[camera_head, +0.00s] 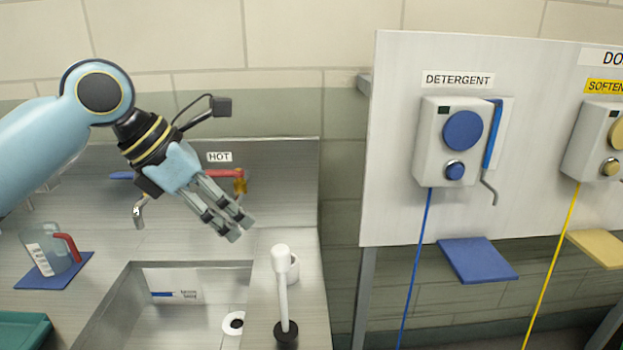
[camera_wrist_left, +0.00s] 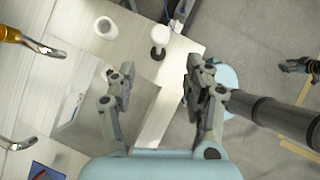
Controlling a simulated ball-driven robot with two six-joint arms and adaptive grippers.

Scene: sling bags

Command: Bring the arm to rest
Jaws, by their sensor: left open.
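My left gripper (camera_head: 236,228) is open with nothing between its fingers. In the head view it hangs over the metal counter, in front of the red HOT tap handle (camera_head: 228,173) and up and left of a white upright stick-like tool (camera_head: 282,300). In the left wrist view the two fingers (camera_wrist_left: 158,85) stand apart, with counter and floor behind them. A small dark jointed part at the right edge of that view, seemingly my right gripper (camera_wrist_left: 298,67), is too small to read.
A sink basin (camera_head: 150,305) lies below the gripper. A jug with a red handle (camera_head: 52,250) stands on a blue mat (camera_head: 75,272) at left. A green tray (camera_head: 22,332) is at the lower left. A dispenser board (camera_head: 390,150) with a detergent unit (camera_head: 435,150) stands at right.

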